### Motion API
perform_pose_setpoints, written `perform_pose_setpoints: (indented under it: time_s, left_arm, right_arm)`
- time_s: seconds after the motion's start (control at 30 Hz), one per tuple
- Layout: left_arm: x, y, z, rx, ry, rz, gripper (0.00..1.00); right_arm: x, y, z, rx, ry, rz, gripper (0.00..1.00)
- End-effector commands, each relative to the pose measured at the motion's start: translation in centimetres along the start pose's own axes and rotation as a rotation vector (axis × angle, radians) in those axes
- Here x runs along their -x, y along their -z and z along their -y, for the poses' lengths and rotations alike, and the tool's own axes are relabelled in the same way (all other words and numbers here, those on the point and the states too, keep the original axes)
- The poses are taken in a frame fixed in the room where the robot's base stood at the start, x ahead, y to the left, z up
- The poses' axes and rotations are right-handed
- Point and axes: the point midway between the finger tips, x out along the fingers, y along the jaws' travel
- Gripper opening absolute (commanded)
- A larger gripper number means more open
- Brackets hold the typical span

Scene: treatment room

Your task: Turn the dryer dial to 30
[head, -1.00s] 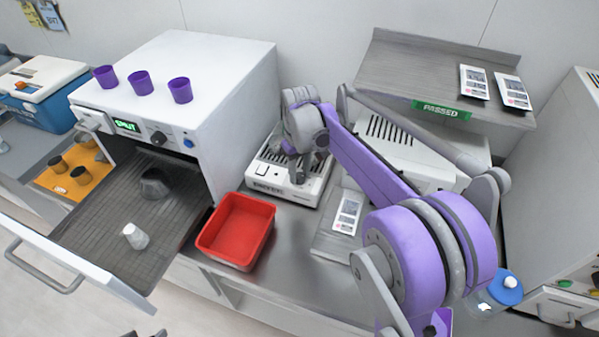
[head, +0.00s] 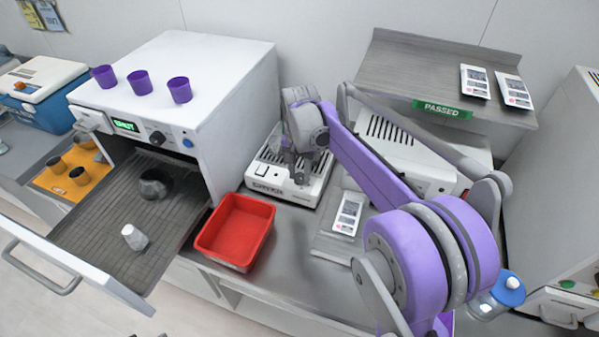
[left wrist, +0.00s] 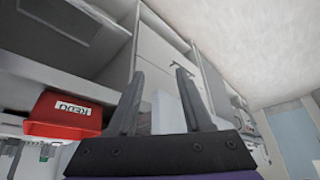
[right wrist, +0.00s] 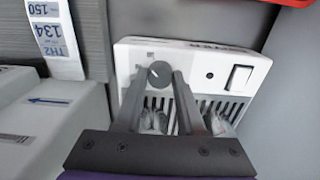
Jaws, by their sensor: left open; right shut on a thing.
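The dryer (head: 318,187) is a low white box with slots on top, in the middle of the bench. In the right wrist view the dryer (right wrist: 208,62) shows a grey round dial (right wrist: 160,73), a rocker switch (right wrist: 240,78) and a small dark round spot. My right gripper (right wrist: 159,78) has its fingertips on either side of the dial and is shut on it. The scale marks are too small to read. In the head view my right gripper (head: 298,168) covers the dial. My left gripper (left wrist: 158,72) is open and empty, away from the dryer.
A red bin (head: 235,228) stands left of the dryer; its REDO label shows in the left wrist view. An oven (head: 225,105) with an open drawer (head: 95,235) is further left. A printed pouch (head: 347,217) lies right of the dryer. A blue-lidded jar (head: 508,290) is at right.

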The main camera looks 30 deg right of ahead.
Motion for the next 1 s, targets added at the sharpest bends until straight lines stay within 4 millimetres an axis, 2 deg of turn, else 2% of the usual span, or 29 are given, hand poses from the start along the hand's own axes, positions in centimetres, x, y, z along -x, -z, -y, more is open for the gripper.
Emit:
perform_pose_setpoints:
  time_s: [0.4, 1.0]
  left_arm:
    - [-0.14, -0.14, 0.0, 0.0, 0.0, 0.001, 0.5]
    - [-0.15, -0.15, 0.0, 0.0, 0.0, 0.001, 0.5]
  right_arm:
    - [-0.09, -0.07, -0.02, -0.226, -0.001, 0.002, 0.0]
    - [-0.08, -0.07, -0.02, -0.272, -0.001, 0.002, 0.0]
